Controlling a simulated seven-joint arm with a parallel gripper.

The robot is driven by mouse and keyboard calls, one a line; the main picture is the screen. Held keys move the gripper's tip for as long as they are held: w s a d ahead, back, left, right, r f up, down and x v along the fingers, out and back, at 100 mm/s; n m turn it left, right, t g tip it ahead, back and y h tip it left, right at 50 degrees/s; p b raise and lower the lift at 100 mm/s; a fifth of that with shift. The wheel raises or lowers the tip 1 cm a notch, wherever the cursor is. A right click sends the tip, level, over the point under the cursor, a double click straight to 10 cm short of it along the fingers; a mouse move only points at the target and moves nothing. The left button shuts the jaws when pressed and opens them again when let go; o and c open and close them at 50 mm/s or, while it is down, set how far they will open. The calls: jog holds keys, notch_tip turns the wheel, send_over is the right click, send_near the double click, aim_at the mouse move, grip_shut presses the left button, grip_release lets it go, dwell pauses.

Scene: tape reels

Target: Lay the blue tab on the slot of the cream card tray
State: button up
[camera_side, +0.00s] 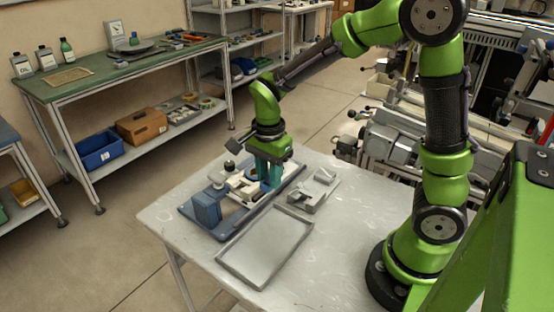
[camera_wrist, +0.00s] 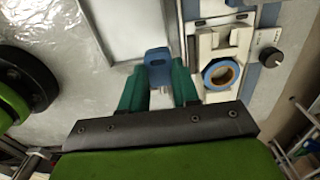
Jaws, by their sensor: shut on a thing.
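My gripper (camera_wrist: 158,84) has teal fingers and is shut on the blue tab (camera_wrist: 157,57), which sticks out beyond the fingertips and has a dark slotted hole. In the side view my gripper (camera_side: 268,174) points down over the table, close beside the cream tray (camera_side: 242,189) on its blue base; the tab there is hidden. In the wrist view the cream tray (camera_wrist: 222,37) lies to the right of the tab, with a blue-rimmed reel (camera_wrist: 221,74) in its near part. I cannot tell the tab's exact height, and the slot is not clearly identifiable.
A shallow grey metal tray (camera_side: 224,257) lies at the front of the table. A small grey fixture (camera_side: 318,190) stands right of my gripper. A blue block (camera_side: 206,207) stands at the base's left end, and a dark knob (camera_wrist: 270,57) sits beside the cream tray.

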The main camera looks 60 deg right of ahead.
jog(key=shift+w+a+f, duration=0.1)
jog(key=shift+w+f, duration=0.65)
jog(key=shift+w, duration=0.95)
jog(key=shift+w+a+f, duration=0.1)
jog(key=shift+w+f, duration=0.6)
jog(key=shift+w, duration=0.95)
jog(key=shift+w+f, duration=0.75)
jog(key=shift+w, duration=0.95)
jog(key=shift+f, duration=0.15)
jog(key=shift+f, duration=0.35)
jog(key=shift+f, duration=0.1)
jog(key=o, duration=0.9)
